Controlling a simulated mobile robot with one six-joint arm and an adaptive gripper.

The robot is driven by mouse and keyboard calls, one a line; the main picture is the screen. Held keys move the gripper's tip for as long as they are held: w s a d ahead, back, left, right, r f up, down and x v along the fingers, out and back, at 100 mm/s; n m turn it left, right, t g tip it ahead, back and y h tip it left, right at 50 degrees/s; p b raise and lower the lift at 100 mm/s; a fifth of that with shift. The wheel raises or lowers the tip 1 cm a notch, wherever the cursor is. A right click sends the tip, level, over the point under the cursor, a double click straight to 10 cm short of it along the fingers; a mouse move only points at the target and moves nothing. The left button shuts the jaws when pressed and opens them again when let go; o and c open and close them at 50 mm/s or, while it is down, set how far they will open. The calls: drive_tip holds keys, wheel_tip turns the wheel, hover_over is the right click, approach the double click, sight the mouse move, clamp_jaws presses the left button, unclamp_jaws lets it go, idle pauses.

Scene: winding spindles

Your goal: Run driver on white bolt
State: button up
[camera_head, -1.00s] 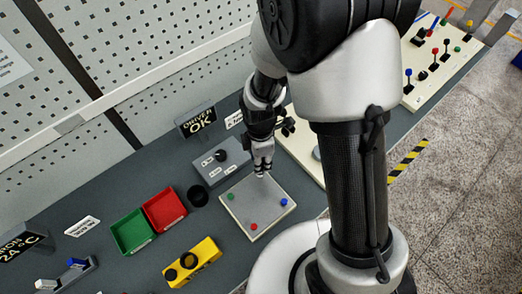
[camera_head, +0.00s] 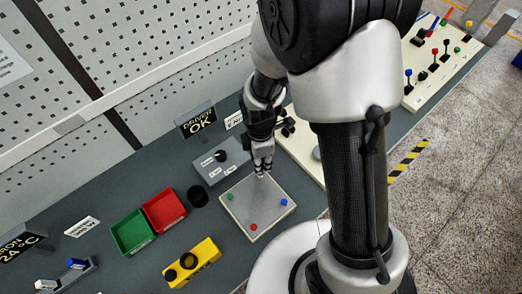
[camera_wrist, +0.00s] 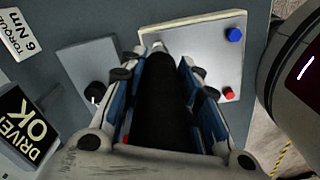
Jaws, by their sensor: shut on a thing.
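My gripper (camera_head: 263,165) is over the far corner of the light square plate (camera_head: 258,207) in the head view. In the wrist view my gripper (camera_wrist: 165,95) is shut on a black cylindrical driver (camera_wrist: 163,105). The driver's far end is over the plate's edge, with a small pale piece (camera_wrist: 159,47) at its tip; I cannot tell whether this is the white bolt. In the head view the plate also bears a green bolt (camera_head: 231,197), a blue bolt (camera_head: 284,202) and a red bolt (camera_head: 254,227). The white bolt is not clearly visible there.
A grey box with a black knob (camera_head: 217,164) stands beside the plate. A display (camera_head: 197,120) reads "OK". A black round holder (camera_head: 198,196), a red bin (camera_head: 164,210), a green bin (camera_head: 133,233) and a yellow block (camera_head: 192,262) stand to the left.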

drive_tip(key=shift+w+r+p, duration=0.1)
drive_tip(key=shift+r+p, duration=0.6)
drive_tip(key=shift+p, duration=1.75)
drive_tip(key=shift+r, duration=0.2)
drive_tip(key=shift+a+r+p, duration=0.1)
drive_tip(key=shift+r+p, duration=0.05)
drive_tip(key=shift+p, duration=0.15)
